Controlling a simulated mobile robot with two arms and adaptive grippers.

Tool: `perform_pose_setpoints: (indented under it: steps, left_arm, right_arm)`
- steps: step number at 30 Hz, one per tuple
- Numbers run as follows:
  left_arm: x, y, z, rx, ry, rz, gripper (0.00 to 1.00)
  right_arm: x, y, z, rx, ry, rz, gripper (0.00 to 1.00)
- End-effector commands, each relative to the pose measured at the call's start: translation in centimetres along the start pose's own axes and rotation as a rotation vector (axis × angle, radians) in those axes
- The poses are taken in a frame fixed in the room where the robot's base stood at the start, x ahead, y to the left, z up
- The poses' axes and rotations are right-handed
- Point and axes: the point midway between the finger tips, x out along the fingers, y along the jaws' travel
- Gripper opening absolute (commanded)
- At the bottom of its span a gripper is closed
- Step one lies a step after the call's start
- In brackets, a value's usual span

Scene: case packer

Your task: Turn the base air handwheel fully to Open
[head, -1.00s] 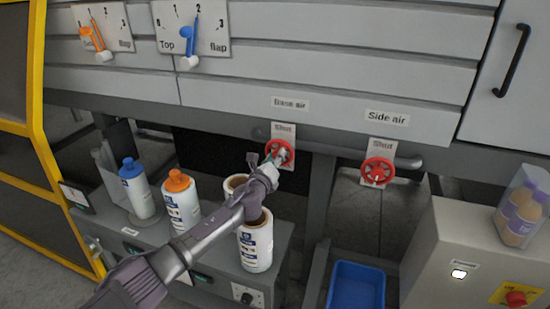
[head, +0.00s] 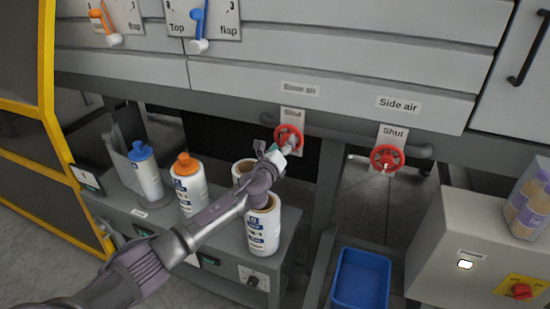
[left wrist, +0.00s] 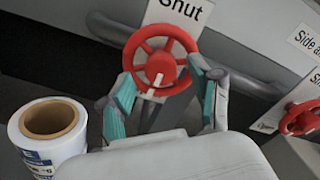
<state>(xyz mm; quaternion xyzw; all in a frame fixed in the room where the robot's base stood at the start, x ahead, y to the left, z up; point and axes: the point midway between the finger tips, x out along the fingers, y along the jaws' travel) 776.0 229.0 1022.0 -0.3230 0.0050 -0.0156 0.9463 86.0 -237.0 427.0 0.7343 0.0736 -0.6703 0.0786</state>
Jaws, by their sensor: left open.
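The base air handwheel (head: 289,137) is a red spoked wheel under the "Base air" label, with a "Shut" plate (head: 292,115) behind its top. In the left wrist view the handwheel (left wrist: 160,58) is upright ahead, and a white mark on it points down. My left gripper (head: 278,147) is at the wheel's lower left. In the left wrist view its teal-padded fingers (left wrist: 162,88) are open, one on each side of the wheel's lower part. I cannot tell whether they touch the rim. My right gripper is not in view.
The side air handwheel (head: 387,158), also red, is to the right under its own label. A blue bin (head: 360,280) sits low at right.

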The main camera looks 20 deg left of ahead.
Motion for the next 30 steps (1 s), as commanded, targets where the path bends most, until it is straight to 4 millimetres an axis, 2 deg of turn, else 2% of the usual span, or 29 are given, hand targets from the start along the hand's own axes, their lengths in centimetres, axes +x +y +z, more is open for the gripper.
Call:
perform_pose_setpoints:
  steps: [9,15,21,30]
  left_arm:
    - [-6.1,0.1,-0.2,0.003,0.005,-0.001,0.64]
    - [-9.3,0.1,-0.2,0.001,0.005,0.001,0.64]
    - [-10.6,0.1,-0.1,0.002,0.004,0.001,0.64]
    - [-10.7,0.0,-0.1,0.002,0.003,0.0,0.64]
  right_arm:
    - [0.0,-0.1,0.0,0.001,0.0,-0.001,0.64]
    - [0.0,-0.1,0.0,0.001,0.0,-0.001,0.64]
    - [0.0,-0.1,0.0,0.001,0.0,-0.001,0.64]
    - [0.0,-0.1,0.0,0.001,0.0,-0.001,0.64]
